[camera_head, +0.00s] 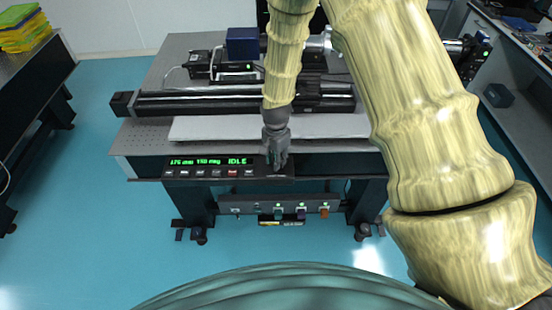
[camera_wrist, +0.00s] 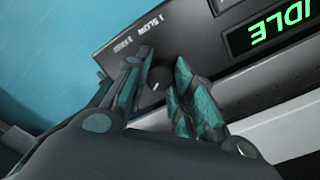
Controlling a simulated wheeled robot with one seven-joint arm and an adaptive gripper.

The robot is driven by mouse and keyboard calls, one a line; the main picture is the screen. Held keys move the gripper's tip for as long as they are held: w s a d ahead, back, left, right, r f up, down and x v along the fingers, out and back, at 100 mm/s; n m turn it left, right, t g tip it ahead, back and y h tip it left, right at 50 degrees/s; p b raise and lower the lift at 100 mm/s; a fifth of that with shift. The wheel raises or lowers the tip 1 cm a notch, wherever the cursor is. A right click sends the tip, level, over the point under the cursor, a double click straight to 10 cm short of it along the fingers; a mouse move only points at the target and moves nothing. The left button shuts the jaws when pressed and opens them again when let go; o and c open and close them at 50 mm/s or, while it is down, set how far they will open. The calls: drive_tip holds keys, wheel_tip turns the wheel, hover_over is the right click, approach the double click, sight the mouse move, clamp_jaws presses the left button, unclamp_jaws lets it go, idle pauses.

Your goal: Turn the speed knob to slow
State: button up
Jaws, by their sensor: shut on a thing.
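The speed knob (camera_wrist: 157,86) is a small dark round knob on the black control panel. In the wrist view it sits between the two teal fingers of my gripper (camera_wrist: 160,80), which are closed around it. Printed labels beside it include "1 SLOW" and a second line that is hard to read. The knob's pointer direction cannot be made out. In the head view my gripper (camera_head: 276,158) reaches down to the right end of the control panel (camera_head: 220,175) and hides the knob.
The panel's green display (camera_head: 208,161) reads IDLE, with a row of buttons under it. It is on the front edge of the optical table (camera_head: 145,137). A long pale plate (camera_head: 215,127) and a black rail stage lie behind.

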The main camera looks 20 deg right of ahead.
drive_tip(key=n+b, duration=0.2)
drive_tip(key=n, duration=0.3)
drive_tip(key=shift+n, duration=0.4)
drive_tip(key=n+b, duration=0.1)
drive_tip(key=n, duration=0.4)
drive_tip(key=shift+r+n, duration=0.1)
drive_tip(key=shift+n, duration=0.3)
drive_tip(key=o, duration=0.8)
drive_tip(key=shift+c, duration=0.2)
wheel_tip(320, 180, up, 12)
idle(0.3)
drive_tip(key=shift+s, duration=0.1)
idle(0.4)
